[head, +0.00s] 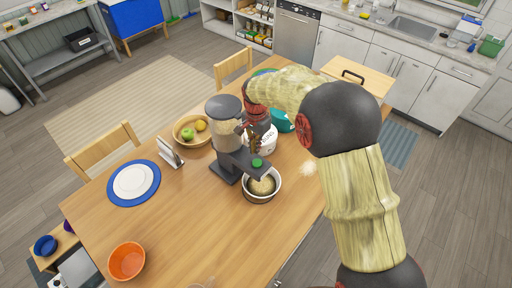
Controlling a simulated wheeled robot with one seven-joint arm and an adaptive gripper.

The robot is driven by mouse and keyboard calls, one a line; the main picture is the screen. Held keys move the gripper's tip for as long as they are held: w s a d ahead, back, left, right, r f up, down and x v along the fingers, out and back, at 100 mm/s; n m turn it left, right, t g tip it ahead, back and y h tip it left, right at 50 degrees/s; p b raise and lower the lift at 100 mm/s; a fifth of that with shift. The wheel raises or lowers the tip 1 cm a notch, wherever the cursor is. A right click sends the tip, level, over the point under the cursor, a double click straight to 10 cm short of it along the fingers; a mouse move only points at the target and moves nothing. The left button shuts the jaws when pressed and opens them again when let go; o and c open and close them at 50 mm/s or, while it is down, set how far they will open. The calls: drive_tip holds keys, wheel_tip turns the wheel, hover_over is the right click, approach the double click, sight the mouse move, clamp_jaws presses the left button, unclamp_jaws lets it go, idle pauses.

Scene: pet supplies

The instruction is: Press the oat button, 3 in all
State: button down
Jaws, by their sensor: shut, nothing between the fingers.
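A dark grey dispenser (222,107) with a clear hopper of pale oats stands on the wooden table. Its green button (257,162) sits on top of the arm that reaches out to the right. A metal bowl (274,196) stands under that arm, with a heap of oats (262,185) in it. My gripper (256,151) is shut and empty, pointing down just above or at the green button. I cannot tell whether it touches the button. My arm comes in from the right and hides part of the table behind.
A fruit bowl (178,133) stands behind left of the dispenser. A small framed stand (170,153), a white plate on a blue mat (149,196) and an orange bowl (127,262) are to the left. A teal item (284,122) stands behind my gripper. The front middle table is clear.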

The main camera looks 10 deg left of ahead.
wheel_tip(320, 180, up, 8)
drive_tip(key=p, duration=0.5)
hover_over(256, 162)
drive_tip(key=shift+w+f, duration=0.1)
drive_tip(key=shift+f, duration=0.15)
wheel_tip(256, 162, down, 14)
drive_tip(key=p, duration=0.3)
idle(0.4)
